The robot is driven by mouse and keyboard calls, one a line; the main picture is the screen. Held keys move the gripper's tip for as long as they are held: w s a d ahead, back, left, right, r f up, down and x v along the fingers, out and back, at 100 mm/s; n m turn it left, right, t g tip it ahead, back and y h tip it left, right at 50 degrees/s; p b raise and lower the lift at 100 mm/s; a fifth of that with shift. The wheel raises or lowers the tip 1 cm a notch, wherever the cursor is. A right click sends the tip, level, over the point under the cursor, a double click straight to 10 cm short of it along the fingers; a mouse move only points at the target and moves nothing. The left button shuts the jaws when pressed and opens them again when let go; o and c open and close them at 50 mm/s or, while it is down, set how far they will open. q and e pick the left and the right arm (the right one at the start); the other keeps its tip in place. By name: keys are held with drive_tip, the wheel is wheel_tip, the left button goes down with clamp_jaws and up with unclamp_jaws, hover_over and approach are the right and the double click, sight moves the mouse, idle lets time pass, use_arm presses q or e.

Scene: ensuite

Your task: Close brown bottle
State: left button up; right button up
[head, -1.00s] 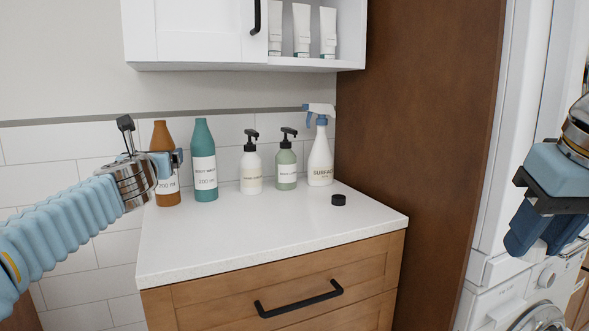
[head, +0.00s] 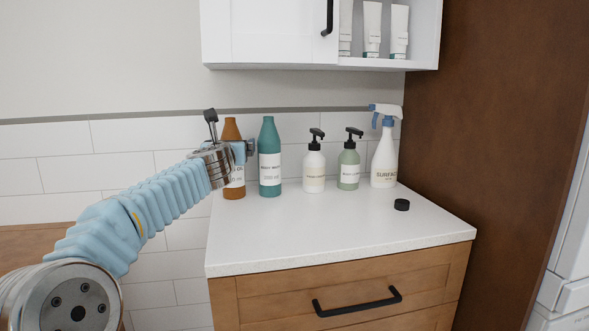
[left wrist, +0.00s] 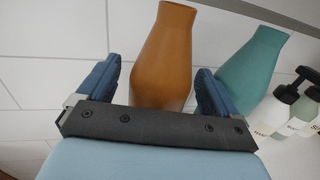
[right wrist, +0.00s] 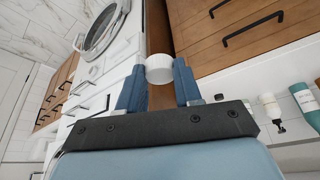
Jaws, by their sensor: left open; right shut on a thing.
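The brown bottle (head: 232,130) stands upright at the left end of the white counter, with no cap visible on its neck. My left gripper (head: 243,151) is open at the bottle. In the left wrist view its two blue fingers stand on either side of the brown bottle (left wrist: 163,55), with gaps visible. My right gripper (right wrist: 158,82) is shut on a small white round cap (right wrist: 160,68), held at its fingertips in the right wrist view. The right gripper is outside the head view.
A teal bottle (head: 269,140) stands close right of the brown one. Two pump bottles (head: 314,170) and a spray bottle (head: 384,155) stand farther right. A black cap (head: 401,205) lies on the counter (head: 320,235). A white cabinet (head: 265,35) hangs above; the counter's front is clear.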

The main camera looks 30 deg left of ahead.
sight(229, 119)
use_arm(q)
clamp_jaws()
idle(0.4)
drive_tip(key=shift+r, duration=0.15)
use_arm(e)
drive_tip(key=shift+r, duration=0.1)
